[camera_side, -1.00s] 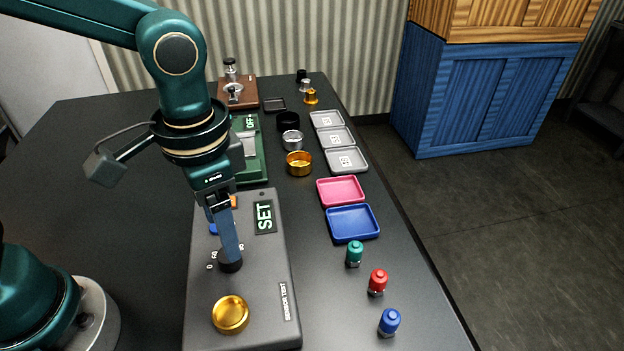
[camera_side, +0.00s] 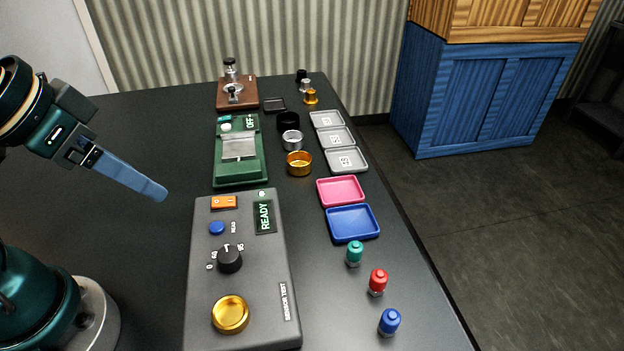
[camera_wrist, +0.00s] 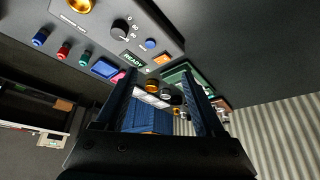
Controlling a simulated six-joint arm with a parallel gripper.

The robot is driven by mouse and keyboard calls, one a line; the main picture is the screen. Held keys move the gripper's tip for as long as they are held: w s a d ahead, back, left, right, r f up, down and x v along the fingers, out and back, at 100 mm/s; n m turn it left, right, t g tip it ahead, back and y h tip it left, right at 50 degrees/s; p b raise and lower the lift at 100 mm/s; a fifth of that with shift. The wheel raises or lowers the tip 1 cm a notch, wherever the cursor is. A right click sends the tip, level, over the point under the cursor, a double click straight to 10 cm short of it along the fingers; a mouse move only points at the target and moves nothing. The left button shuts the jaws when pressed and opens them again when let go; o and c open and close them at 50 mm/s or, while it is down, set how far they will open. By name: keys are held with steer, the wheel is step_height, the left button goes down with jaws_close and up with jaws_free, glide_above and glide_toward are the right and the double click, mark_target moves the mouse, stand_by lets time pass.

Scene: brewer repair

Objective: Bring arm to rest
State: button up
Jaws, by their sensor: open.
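My gripper (camera_side: 160,194) is at the left in the side view, raised over bare table and clear of the devices. Its blue fingers also show in the wrist view (camera_wrist: 166,88), spread apart with nothing between them. The grey sensor test box (camera_side: 262,329) stands right of it, with a black knob (camera_side: 230,259), a blue button (camera_side: 217,228), an orange switch (camera_side: 224,202) and a gold cup (camera_side: 230,314) on top. Its display (camera_side: 264,216) reads READY.
A green device (camera_side: 228,183) and a brown stand (camera_side: 237,92) are behind the box. Several rings, grey trays, a pink tray (camera_side: 341,190), a blue tray (camera_side: 353,222) and green, red and blue capped vials (camera_side: 389,321) line the right. The table's left part is clear.

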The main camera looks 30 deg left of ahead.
steer(key=shift+s+f, duration=0.4)
steer(key=shift+f, duration=0.15)
